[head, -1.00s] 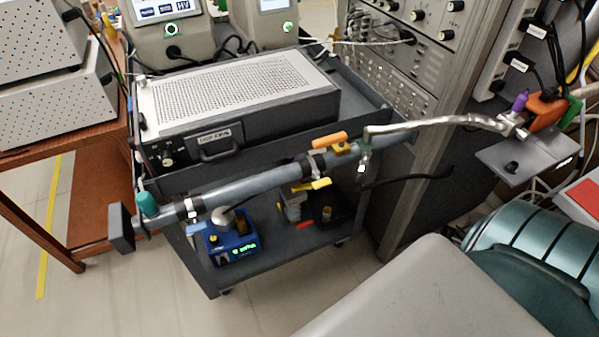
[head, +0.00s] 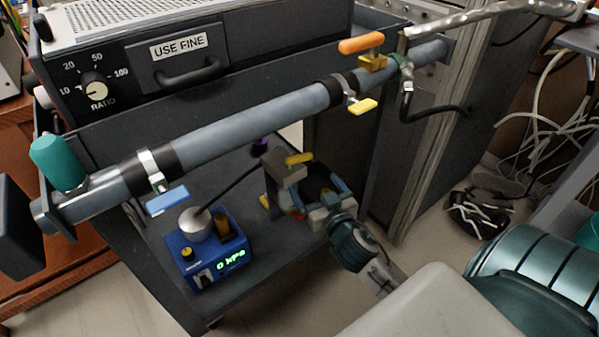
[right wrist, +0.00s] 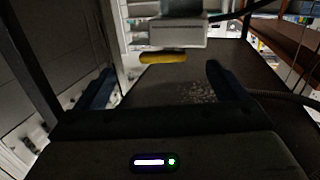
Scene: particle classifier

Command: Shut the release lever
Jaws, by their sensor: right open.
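A short yellow lever (head: 300,158) sits on a small grey block (head: 284,170) on the cart's lower shelf; I take it as the release lever. In the right wrist view the yellow lever (right wrist: 163,57) lies crosswise under the pale grey block (right wrist: 165,33), ahead of my fingers. My right gripper (head: 318,197) reaches low over the shelf, beside and just in front of the block. Its two blue fingers stand wide apart with nothing between them, and the right wrist view shows the gripper open too (right wrist: 160,88). The lever looks apart from the fingers. My left gripper is not in view.
A grey pipe (head: 250,120) with orange (head: 361,44), yellow (head: 363,107) and blue (head: 166,200) handles crosses above the shelf. A blue gauge box (head: 208,250) reading 0 stands left of my gripper, with a black cable. Pale specks (right wrist: 195,92) lie on the dark surface.

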